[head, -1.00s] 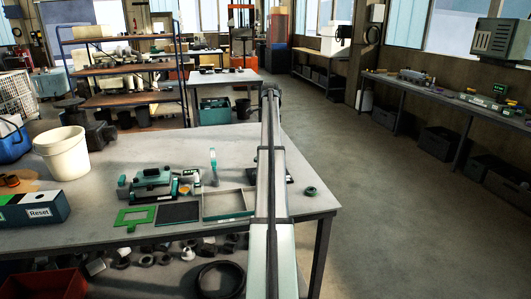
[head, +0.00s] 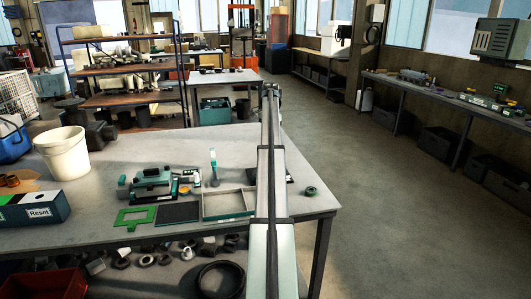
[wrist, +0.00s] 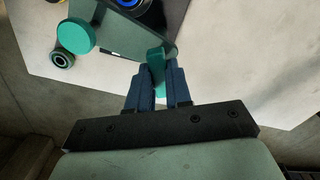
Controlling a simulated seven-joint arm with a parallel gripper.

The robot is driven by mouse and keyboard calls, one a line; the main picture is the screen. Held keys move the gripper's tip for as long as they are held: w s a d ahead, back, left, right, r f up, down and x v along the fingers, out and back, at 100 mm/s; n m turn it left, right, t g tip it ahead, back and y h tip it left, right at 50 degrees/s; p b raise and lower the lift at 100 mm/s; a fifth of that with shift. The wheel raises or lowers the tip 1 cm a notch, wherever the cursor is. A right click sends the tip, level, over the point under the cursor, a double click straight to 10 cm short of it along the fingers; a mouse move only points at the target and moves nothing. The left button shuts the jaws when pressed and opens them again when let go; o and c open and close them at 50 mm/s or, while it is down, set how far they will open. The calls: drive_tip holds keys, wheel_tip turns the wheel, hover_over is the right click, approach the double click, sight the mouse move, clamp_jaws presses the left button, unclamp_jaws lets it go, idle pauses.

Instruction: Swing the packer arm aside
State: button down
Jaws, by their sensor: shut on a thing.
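In the wrist view, my gripper (wrist: 160,78) has its two blue fingers closed on a narrow teal piece (wrist: 156,59), which looks like the packer arm's handle. The teal piece stands at the edge of a dark plate (wrist: 125,36) carrying a black round part with a blue ring (wrist: 143,5). A round teal disc (wrist: 66,36) is at the plate's left. In the head view, my arm hides my gripper and most of the dark fixture (head: 289,178) behind it.
The grey workbench (head: 110,245) holds a shallow tray (head: 228,217), a dark mat (head: 178,213), a green frame (head: 135,218), a teal-and-grey device (head: 152,180) and a white bucket (head: 62,155). Open floor (head: 400,210) is to the right.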

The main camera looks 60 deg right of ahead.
drive_tip(key=n, duration=0.4)
idle(0.3)
